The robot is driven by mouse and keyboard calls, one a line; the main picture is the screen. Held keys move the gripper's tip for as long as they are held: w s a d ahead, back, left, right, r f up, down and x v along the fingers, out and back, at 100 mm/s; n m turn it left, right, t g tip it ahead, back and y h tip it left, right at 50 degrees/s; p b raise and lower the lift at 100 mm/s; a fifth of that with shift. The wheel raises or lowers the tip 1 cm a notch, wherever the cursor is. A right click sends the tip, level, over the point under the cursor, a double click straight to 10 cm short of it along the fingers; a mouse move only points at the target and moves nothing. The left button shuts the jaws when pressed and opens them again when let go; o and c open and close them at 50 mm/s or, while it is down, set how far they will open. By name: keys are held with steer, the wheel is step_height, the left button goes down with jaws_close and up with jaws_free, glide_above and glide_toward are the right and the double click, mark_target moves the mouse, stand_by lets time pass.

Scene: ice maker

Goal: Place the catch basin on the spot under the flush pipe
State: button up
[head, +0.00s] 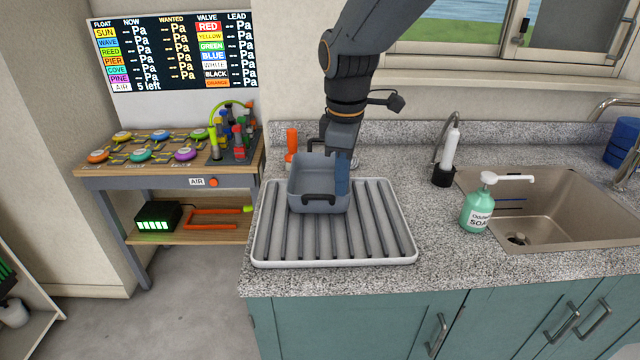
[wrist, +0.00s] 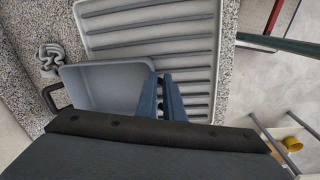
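The catch basin appears to be the grey open tub (head: 305,186) with black handles, at the back of the ribbed tray in the head view. The tub also shows in the wrist view (wrist: 95,82). My gripper (head: 343,190) points down at the tub's right side, its blue fingers overlapping that wall. In the wrist view my fingers (wrist: 161,90) are a small gap apart at the tub's side wall; whether they press on it is unclear. Whether the tub touches the tray is also unclear. I cannot identify a flush pipe or a marked spot.
The ribbed tray (head: 385,235) has bare room in front and to the right. A soap bottle (head: 477,211) and sink (head: 560,215) lie to the right. A white cylinder on a black base (head: 446,160) stands behind. An orange bottle (head: 291,143) stands behind the tub.

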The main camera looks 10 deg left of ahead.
mark_target(321, 198)
steer(key=a+n, duration=0.3)
steer(key=a, duration=0.2)
steer(key=f, duration=0.2)
steer(key=f+p, duration=0.1)
steer(key=f, duration=0.1)
steer(key=w+f+p, duration=0.1)
steer(key=f, duration=0.1)
steer(key=shift+w+d+f, duration=0.1)
steer(key=shift+d+f, duration=0.05)
steer(key=shift+f, duration=0.1)
jaws_close()
steer(key=shift+r, duration=0.1)
